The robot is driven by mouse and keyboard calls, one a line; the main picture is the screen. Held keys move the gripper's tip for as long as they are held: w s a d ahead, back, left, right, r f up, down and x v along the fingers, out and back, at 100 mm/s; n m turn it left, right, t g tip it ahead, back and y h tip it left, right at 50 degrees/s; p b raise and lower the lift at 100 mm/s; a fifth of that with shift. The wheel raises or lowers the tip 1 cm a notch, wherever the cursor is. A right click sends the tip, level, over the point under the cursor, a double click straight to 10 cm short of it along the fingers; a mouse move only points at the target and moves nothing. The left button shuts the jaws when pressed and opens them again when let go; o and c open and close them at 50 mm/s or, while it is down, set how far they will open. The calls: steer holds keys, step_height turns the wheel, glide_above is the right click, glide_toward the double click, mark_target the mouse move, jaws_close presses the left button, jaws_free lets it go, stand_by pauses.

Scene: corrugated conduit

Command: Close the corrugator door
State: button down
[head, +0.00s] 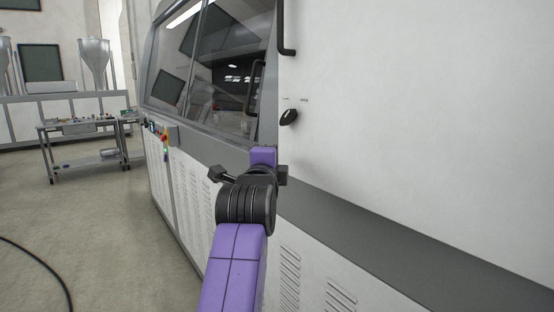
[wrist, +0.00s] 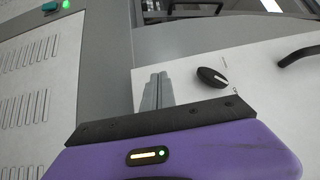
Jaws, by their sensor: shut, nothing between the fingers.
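The corrugator is a long white and grey machine with dark glass windows (head: 215,70) on its left part. A large white door panel (head: 420,110) fills the right of the head view. It carries a black bar handle (head: 288,40) and a black knob (head: 289,117). The wrist view also shows the knob (wrist: 212,77) and part of the handle (wrist: 298,56). I cannot tell how far the door stands open. My gripper (wrist: 157,78) is shut and empty, its fingertips in front of the white panel, left of the knob. The fingers are hidden in the head view.
A grey ledge (head: 400,240) runs below the white panel. A control box with coloured buttons (head: 163,132) sits on the machine's left side. A metal trolley (head: 85,135) stands at left, with open floor (head: 100,220) before it. A black cable (head: 45,268) lies there.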

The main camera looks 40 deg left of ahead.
steer(key=s+a, duration=0.2)
steer(key=s, duration=0.6)
steer(key=shift+s+b, duration=0.3)
steer(key=shift+b, duration=0.15)
